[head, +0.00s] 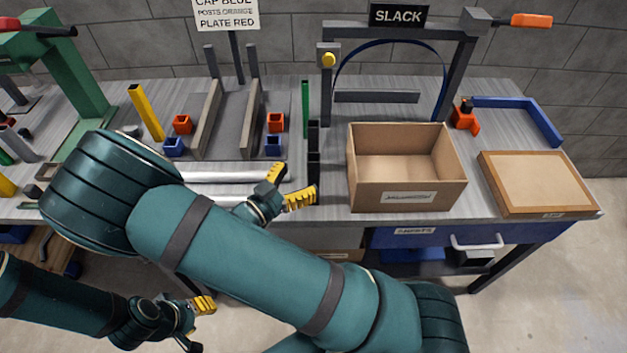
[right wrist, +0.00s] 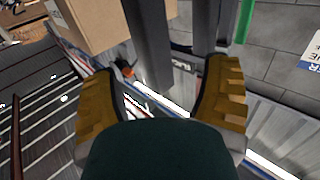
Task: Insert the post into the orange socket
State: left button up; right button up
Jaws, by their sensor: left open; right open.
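Two dark upright pieces (head: 313,168), likely posts, stand close together near the table's front edge, left of the cardboard box, in the head view. My right gripper (head: 299,184) is open and empty just left of the nearer one. In the right wrist view two dark bars (right wrist: 148,45) show beyond and between the spread yellow fingers; I cannot tell contact. One orange socket (head: 276,121) sits right of the grey rails, behind a blue socket (head: 273,146). Another orange socket (head: 182,123) sits left of the rails. My left gripper (head: 201,322) is open, low in front of the table.
A green post (head: 305,108) and a yellow post (head: 144,112) stand on the table. A grey frame (head: 460,75) labelled SLACK stands behind. My right arm covers the front-left table.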

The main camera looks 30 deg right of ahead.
aim_at(308, 173)
jog(key=d, duration=0.3)
jog(key=shift+d+r, duration=0.3)
jog(key=shift+d, duration=0.05)
jog(key=shift+w+d+b, duration=0.25)
jog(key=shift+d+b, duration=0.05)
jog(key=shift+d, duration=0.3)
grip_shut()
